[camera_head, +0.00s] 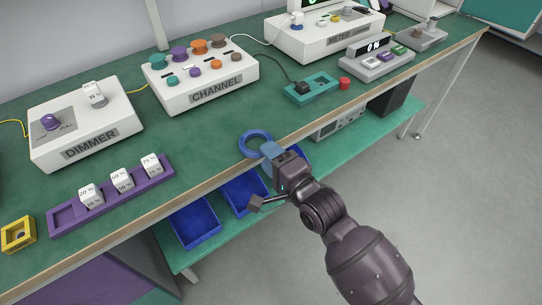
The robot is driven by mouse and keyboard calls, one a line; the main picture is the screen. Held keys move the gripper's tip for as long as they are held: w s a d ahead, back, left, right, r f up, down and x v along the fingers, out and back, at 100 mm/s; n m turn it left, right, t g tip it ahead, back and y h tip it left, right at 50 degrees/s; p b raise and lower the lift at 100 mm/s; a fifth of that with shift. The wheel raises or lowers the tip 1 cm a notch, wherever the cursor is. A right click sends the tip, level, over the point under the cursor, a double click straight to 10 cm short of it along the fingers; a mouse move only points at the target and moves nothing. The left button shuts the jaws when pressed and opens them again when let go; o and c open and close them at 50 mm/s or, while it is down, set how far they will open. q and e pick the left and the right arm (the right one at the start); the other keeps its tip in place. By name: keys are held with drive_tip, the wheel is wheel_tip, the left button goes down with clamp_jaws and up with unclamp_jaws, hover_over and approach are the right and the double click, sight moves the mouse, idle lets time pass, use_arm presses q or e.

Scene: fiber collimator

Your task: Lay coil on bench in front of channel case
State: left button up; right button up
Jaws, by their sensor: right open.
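The blue ring-shaped coil (256,138) is at the front edge of the green bench, in front of the white channel case (200,77). It looks flat on the bench top, though exact contact is hard to tell. My right gripper (271,151) reaches in from the lower right, with its tip at the near side of the coil. Its jaws are open, but the fingers are small and partly hidden by the gripper body. My left gripper is out of view.
The white dimmer case (88,125) and a purple tray (112,196) with white cubes stand to the left. A teal block (312,90) and a red button (344,83) are to the right. Blue bins (194,222) sit on the lower shelf. Bench between channel case and coil is clear.

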drive_tip(key=p+v, duration=0.2)
drive_tip(key=v, duration=1)
drive_tip(key=shift+r, duration=0.1)
